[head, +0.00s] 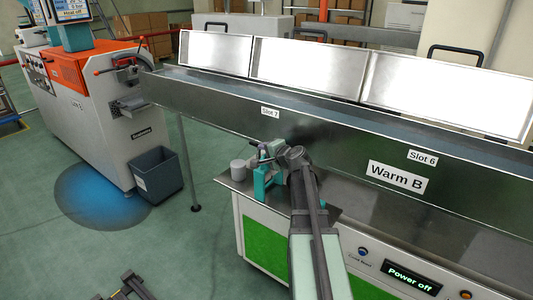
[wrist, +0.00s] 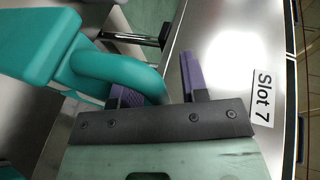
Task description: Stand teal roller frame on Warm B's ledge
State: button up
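The teal roller frame (head: 261,184) is upright at the grey metal ledge (head: 228,184) on Warm B's (head: 396,177) front; I cannot tell whether its base touches the ledge. In the wrist view the frame's teal block and curved tube (wrist: 118,70) fill the left side. My gripper (head: 281,150) is beside the frame's upper part. In the wrist view my gripper's purple-padded fingers (wrist: 160,85) are apart, with the tube's bend between them. A small gap shows by the right finger, but the tube's lower part is hidden, so contact is unclear.
A grey cylinder (head: 238,168) stands on the ledge left of the frame. The long metal trough (head: 330,140) with Slot 7 (head: 270,112) and Slot 6 (head: 422,157) labels rises behind. A dark bin (head: 157,174) stands on the floor at left, by an orange-topped machine (head: 88,70).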

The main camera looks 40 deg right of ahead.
jog(key=shift+o, duration=0.2)
jog(key=p+v, duration=0.4)
jog(key=v, duration=0.7)
jog(key=w+a+r+n+y+p, duration=0.2)
jog(key=w+a+r+p, duration=0.3)
jog(key=a+r+p, duration=0.65)
jog(key=s+a+r+n+g+y+p, duration=0.3)
jog(key=a+r+n+g+p, duration=0.45)
jog(key=a+r+p, duration=1.1)
jog(key=s+a+r+n+g+h+p, duration=0.1)
jog(key=s+a+r+n+g+p, duration=0.15)
jog(key=s+a+n+p, duration=0.6)
jog(key=s+d+f+m+g+h+p, duration=0.1)
jog(key=s+d+f+g+h+p, duration=0.1)
jog(key=s+d+f+g+h, duration=0.1)
jog(key=s+d+g+h, duration=0.1)
jog(key=d, duration=0.1)
jog(key=shift+d, duration=0.4)
jog(key=shift+s+f, duration=0.15)
